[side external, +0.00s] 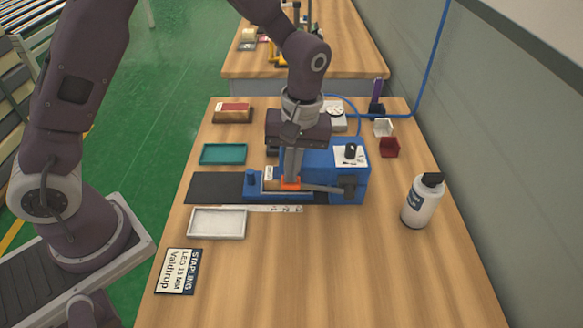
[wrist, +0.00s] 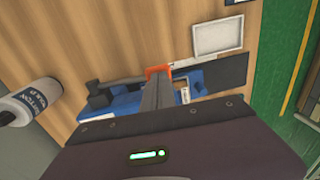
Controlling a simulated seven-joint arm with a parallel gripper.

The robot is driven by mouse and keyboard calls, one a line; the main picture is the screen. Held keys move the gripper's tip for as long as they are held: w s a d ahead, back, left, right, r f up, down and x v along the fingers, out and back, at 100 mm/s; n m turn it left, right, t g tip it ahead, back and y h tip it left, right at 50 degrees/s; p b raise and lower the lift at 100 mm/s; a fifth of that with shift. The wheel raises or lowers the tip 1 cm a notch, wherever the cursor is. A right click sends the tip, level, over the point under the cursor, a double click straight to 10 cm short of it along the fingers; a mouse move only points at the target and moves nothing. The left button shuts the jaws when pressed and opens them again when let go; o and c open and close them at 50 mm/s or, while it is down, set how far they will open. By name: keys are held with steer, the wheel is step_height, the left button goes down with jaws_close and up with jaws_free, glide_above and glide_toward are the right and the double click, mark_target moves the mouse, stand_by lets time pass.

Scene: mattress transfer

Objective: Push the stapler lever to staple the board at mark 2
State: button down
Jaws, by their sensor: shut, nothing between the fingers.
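The blue stapler (side external: 320,159) stands mid-table with a black bed (side external: 213,188) to its left. Its grey lever (side external: 325,188) runs leftward from a dark pivot to an orange tip (side external: 291,185). My gripper (side external: 291,179) is shut and empty, pointing down at the orange tip. In the wrist view, the closed fingers (wrist: 156,84) overlap the orange tip (wrist: 158,70); contact is unclear. A small piece with a white label (side external: 268,174), perhaps the board, sits left of the fingers, partly hidden. A numbered white strip (side external: 286,209) lies in front; mark 2 is hard to read.
A white tray (side external: 217,223) and a sign (side external: 178,271) lie in front. A teal tray (side external: 223,154) and a reddish box (side external: 233,112) lie behind. A white bottle (side external: 422,201) stands right, near a dark red bin (side external: 389,147). The front right table is clear.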

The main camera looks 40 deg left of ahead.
mark_target(282, 180)
steer(key=shift+s+a+f, duration=0.25)
steer(key=shift+f, duration=0.75)
steer(key=shift+s+a+f, duration=0.2)
steer(key=shift+s+f, duration=0.05)
steer(key=shift+f, duration=0.75)
steer(key=shift+s+a+f, duration=0.25)
steer(key=shift+f, duration=0.75)
step_height(282, 180, up, 14)
steer(key=s+a, duration=0.2)
steer(key=shift+s+a, duration=0.3)
steer(key=s+a+r+m+t, duration=0.1)
steer(key=s+r+m+t, duration=0.2)
steer(key=s, duration=0.5)
steer(key=s+a+r+m+t, duration=0.1)
steer(key=s+r+m+t, duration=0.2)
steer(key=s+r+m, duration=0.3)
steer(key=shift+s+r+h, duration=0.4)
steer(key=shift+s+r, duration=0.5)
steer(key=shift+s, duration=0.3)
